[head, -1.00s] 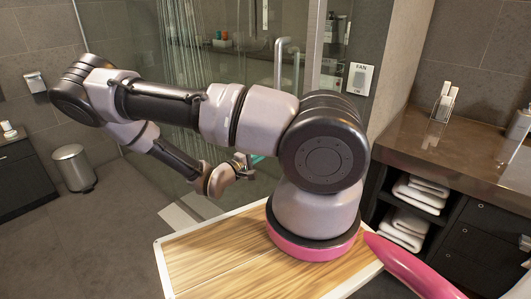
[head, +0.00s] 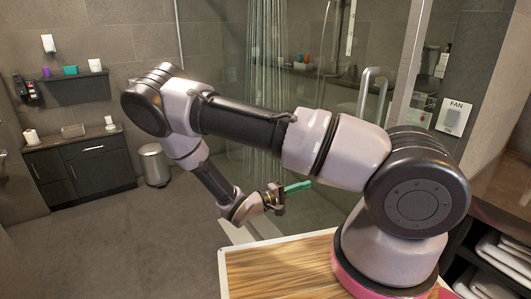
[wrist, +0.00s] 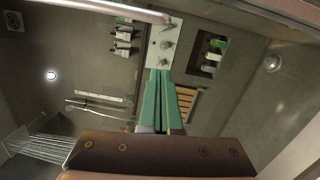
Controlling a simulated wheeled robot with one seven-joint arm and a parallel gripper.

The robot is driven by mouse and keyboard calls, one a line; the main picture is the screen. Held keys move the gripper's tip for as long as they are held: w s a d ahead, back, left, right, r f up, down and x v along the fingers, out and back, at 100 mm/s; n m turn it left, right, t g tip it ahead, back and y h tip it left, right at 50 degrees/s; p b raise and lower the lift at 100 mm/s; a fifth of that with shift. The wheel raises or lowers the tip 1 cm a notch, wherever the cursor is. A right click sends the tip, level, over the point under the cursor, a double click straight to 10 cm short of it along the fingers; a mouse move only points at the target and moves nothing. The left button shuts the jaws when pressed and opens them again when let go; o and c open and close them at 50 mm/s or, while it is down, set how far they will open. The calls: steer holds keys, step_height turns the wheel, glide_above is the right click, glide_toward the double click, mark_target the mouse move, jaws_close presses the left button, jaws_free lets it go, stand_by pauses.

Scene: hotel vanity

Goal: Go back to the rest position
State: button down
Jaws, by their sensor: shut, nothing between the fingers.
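My gripper (head: 298,187) has green fingers and sits at the end of my folded arm, in front of the glass shower, pointing right in the head view. In the wrist view its two green fingers (wrist: 163,98) lie together, shut with nothing held between them. My arm's base stands on a wooden board (head: 283,262) with a pale rim at the lower right of the head view.
A running shower (head: 267,80) is behind glass with a vertical handle (head: 372,95). A dark cabinet (head: 85,163) and a steel bin (head: 154,164) stand at the left. A vanity with white towels (head: 505,255) is at the right. The grey floor (head: 130,235) is clear.

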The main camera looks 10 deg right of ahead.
steer(key=s+a+r+m+y, duration=0.1)
steer(key=s+r+y, duration=0.3)
steer(key=r, duration=0.9)
steer(key=s+a+r+m+t+y, duration=0.1)
steer(key=s+r+m+y, duration=0.3)
steer(key=r+y, duration=0.5)
steer(key=s+a+r+m+t+y, duration=0.1)
steer(key=s+r+m+y, duration=0.2)
steer(key=r, duration=1.6)
steer(key=s+y, duration=0.1)
steer(key=y, duration=0.2)
steer(key=shift+s+a+y, duration=0.25)
steer(key=shift+s+y, duration=0.15)
